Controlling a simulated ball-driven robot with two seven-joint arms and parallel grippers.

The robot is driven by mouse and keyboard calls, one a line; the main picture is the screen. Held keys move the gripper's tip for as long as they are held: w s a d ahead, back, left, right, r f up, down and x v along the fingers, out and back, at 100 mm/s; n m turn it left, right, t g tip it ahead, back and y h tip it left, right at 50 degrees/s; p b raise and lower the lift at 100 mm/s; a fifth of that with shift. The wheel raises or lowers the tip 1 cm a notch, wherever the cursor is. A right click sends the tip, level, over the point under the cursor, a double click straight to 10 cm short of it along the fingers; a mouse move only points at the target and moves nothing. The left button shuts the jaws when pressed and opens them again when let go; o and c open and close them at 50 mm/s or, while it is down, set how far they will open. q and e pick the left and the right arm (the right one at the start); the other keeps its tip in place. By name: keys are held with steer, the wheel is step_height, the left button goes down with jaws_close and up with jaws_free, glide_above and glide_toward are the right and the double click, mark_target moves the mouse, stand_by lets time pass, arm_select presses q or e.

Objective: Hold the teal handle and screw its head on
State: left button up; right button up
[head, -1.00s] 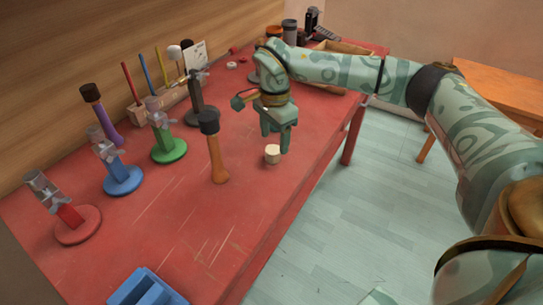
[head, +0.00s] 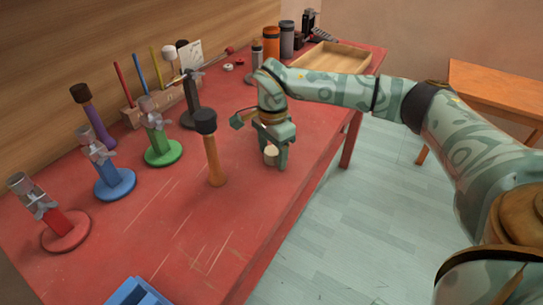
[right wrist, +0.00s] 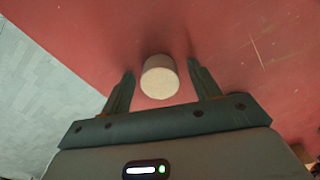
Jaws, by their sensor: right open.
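A small cream cylinder (head: 271,152), perhaps a mallet head, stands on the red table near its right edge. It also shows in the right wrist view (right wrist: 160,80). My right gripper (head: 274,158) is low over the table, open, its fingers on either side of the cylinder. In the right wrist view the fingertips (right wrist: 161,70) are apart, with a gap on both sides of the cylinder. I cannot make out a teal handle in these frames. My left gripper is not in view.
An orange-handled mallet (head: 213,155) with a dark head stands left of the gripper. Green (head: 163,150), blue (head: 115,183) and red (head: 66,230) stands with metal clamps are further left. A wooden tray (head: 350,66) lies at the back. Bare table surrounds the cylinder.

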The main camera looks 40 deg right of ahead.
mark_target(272, 150)
steer(key=c, duration=1.1)
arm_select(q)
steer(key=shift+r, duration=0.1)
arm_select(e)
steer(key=shift+o, duration=0.2)
steer(key=shift+r, duration=0.15)
steer(key=shift+r, duration=0.3)
step_height(272, 150, up, 2)
steer(key=shift+r+p, duration=0.25)
steer(key=shift+p, duration=0.7)
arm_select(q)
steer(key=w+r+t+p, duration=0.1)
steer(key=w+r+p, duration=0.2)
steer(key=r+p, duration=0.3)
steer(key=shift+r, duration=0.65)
arm_select(e)
steer(key=s+a+r, duration=0.8)
steer(key=s+r, duration=0.1)
steer(key=s, duration=0.2)
steer(key=shift+s+r, duration=0.15)
steer(key=shift+r, duration=0.2)
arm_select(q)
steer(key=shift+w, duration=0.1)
arm_select(e)
steer(key=shift+a, duration=0.1)
